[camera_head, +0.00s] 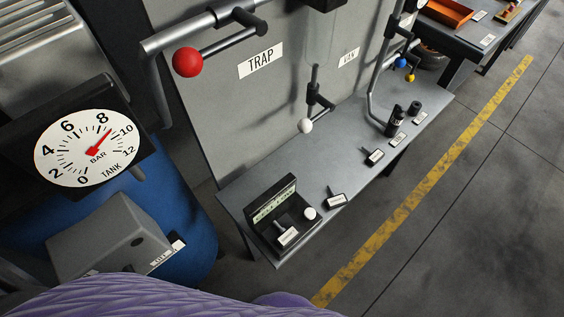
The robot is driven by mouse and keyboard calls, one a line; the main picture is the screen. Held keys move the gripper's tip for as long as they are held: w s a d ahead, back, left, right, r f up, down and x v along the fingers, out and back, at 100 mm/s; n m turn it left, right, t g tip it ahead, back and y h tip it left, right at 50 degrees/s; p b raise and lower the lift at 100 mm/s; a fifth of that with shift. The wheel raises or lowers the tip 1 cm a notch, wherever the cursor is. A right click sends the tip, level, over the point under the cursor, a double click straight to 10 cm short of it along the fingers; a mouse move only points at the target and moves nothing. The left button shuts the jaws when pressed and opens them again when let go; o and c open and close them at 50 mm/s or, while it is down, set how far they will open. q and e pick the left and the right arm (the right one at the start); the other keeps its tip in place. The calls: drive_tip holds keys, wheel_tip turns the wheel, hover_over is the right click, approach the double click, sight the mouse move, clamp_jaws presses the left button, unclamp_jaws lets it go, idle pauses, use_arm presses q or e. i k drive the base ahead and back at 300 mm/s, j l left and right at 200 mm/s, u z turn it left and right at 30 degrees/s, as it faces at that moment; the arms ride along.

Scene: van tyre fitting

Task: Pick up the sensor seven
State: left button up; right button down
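Several small dark tagged pieces that may be sensors lie on the grey bench. One tagged piece (288,237) sits in an open black case (275,214) at the near end. Another tagged piece (336,200) lies on the bench to the right of the case, and a third (375,156) lies farther along. Their labels are too small to read, so I cannot tell which is sensor seven. Neither of my grippers is in view.
The grey bench (345,176) runs along a panel labelled TRAP. A red-knobbed lever (188,62) and a white-knobbed lever (306,125) project there. A tank gauge (88,148) stands at left. Dark cylinders (396,120) stand farther along the bench. The floor beyond the yellow line (430,180) is clear.

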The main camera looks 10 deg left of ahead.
sight(287, 237)
drive_tip(key=k+l+u, duration=0.55)
drive_tip(key=k+u, duration=0.25)
drive_tip(key=k, duration=0.1)
